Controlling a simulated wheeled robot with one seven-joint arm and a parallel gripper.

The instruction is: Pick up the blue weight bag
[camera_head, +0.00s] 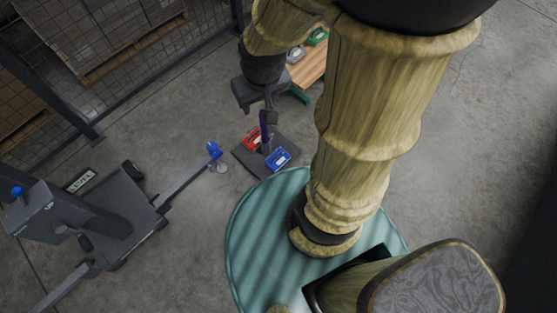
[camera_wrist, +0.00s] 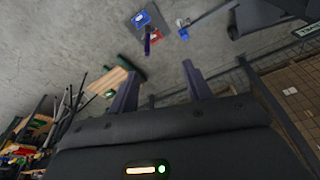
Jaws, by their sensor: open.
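The blue weight bag (camera_head: 278,159) lies on a dark square plate (camera_head: 248,160) on the floor, with a pale label on top. The blue bag also shows at the top of the wrist view (camera_wrist: 142,19). My gripper (camera_wrist: 160,88) is open and empty, its two dark fingers spread apart. In the head view my gripper (camera_head: 267,103) hangs above and behind the plate, apart from the blue bag; its fingertips are hard to make out there.
A dark machine (camera_head: 112,205) stands at left, its leg reaching toward the plate and ending in a blue-knobbed foot (camera_head: 216,155). A wooden-topped bench (camera_head: 311,68) behind holds a white bag (camera_head: 295,54) and a green bag (camera_head: 318,37). Mesh fencing and pallets stand at upper left.

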